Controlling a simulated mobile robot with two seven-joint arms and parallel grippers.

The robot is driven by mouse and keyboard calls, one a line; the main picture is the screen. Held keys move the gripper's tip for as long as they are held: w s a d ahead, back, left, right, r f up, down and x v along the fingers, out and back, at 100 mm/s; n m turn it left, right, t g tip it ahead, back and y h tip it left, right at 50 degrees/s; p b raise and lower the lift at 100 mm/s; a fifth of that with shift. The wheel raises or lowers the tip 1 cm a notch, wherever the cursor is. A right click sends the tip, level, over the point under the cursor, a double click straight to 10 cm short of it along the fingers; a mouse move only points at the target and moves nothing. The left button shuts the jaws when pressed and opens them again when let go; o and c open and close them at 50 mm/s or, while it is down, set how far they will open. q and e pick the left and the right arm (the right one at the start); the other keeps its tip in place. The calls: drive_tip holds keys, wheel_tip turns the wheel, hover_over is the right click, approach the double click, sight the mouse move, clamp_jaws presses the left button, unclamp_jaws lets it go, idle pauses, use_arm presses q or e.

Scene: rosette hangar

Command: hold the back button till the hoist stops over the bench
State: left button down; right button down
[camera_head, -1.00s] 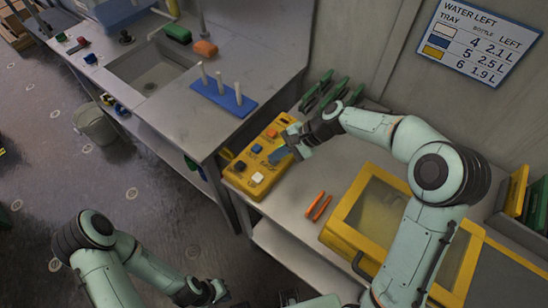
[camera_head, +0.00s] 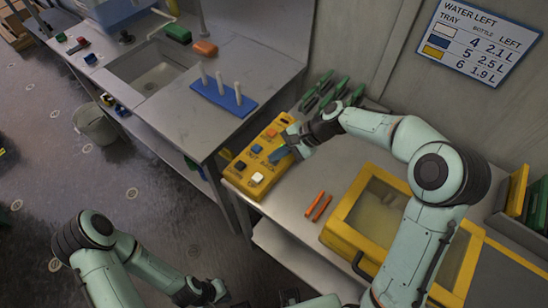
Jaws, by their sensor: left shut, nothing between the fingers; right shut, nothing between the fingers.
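A yellow control box (camera_head: 247,188) lies on the grey bench (camera_head: 285,207). Its top carries a black button (camera_head: 240,165), a blue button (camera_head: 256,149), a white button (camera_head: 257,178) and a red-orange button (camera_head: 271,133). Labels beside them are too small to read. My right gripper (camera_head: 277,155) is shut and empty, its tips low over the box's right side; I cannot tell whether they touch a button. The gripper hides part of the box there. My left gripper (camera_head: 218,293) is shut and empty, low at the bottom, away from the bench. The hoist is not in view.
A yellow-framed case (camera_head: 345,237) stands right of the box, with two orange sticks (camera_head: 319,207) between. Green-handled tools (camera_head: 318,91) lie behind. A blue rack with white pegs (camera_head: 224,95) and a sink (camera_head: 153,77) are at left. A bucket (camera_head: 95,125) stands on the floor.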

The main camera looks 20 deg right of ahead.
idle(0.8)
use_arm(q)
drive_tip(key=shift+w+r+p, duration=0.5)
drive_tip(key=shift+r, duration=0.15)
use_arm(e)
drive_tip(key=shift+r, duration=0.95)
